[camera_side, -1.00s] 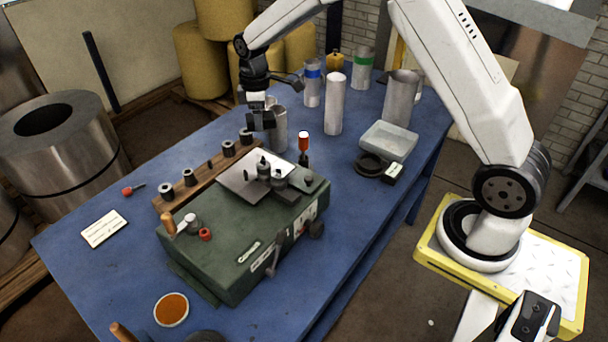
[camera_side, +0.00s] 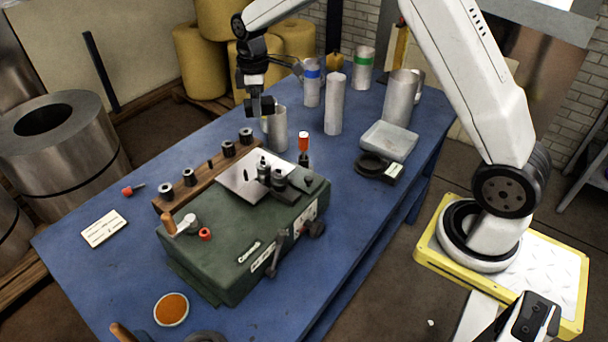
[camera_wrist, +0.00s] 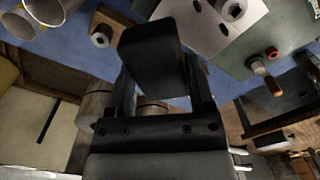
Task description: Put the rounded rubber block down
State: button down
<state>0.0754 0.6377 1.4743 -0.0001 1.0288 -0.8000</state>
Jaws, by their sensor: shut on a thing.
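My gripper (camera_wrist: 163,95) is shut on the rounded rubber block, a black block with rounded corners (camera_wrist: 150,62) that fills the space between the fingers in the wrist view. The block is hard to tell from the dark fingers in the side view.
A green machine (camera_side: 225,263) with a metal plate stands on the blue table (camera_side: 90,270). A wooden rack (camera_side: 209,174) holds several dark spools. The table's front left is partly clear.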

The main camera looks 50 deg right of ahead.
jog(key=shift+d+r, duration=0.1)
jog(key=shift+r, duration=0.7)
jog(key=s+d+f+m, duration=0.1)
jog(key=s+d+m, duration=0.5)
jog(key=s, duration=0.5)
jog(key=s+d+m, duration=0.4)
jog(key=s+d, duration=0.3)
jog(key=s, duration=0.3)
notch_tip(320, 180, down, 16)
jog(key=shift+d+f, duration=0.15)
send_over(355, 189)
jog(key=shift+f, duration=2.2)
jog(key=shift+f, duration=0.1)
jog(key=shift+f, duration=1.7)
jog(key=shift+f, duration=0.1)
